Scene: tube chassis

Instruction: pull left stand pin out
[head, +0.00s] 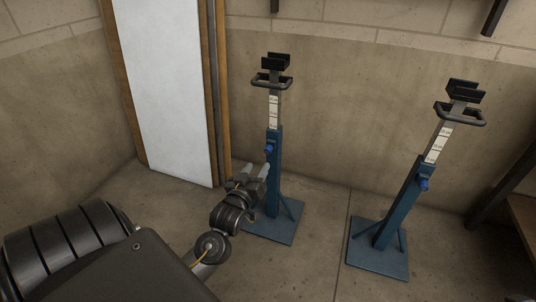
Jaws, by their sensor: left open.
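Two blue stands with black cradle heads stand upright on the floor in the head view. The left stand (273,178) has a small blue pin (269,149) on its column, below the pale marked post. The right stand (405,205) has a similar blue pin (423,184) on its column. My left gripper (258,170) is open, with its fingers beside the left stand's column and just below the left pin. No thing shows between its fingers. Whether the fingers touch the column cannot be told. My right gripper is out of the picture.
A white panel door (165,90) in a wooden frame is at the back left. Concrete walls (350,110) close in behind the stands. A bench (522,215) is at the right edge. Floor (320,240) is clear between the stand bases.

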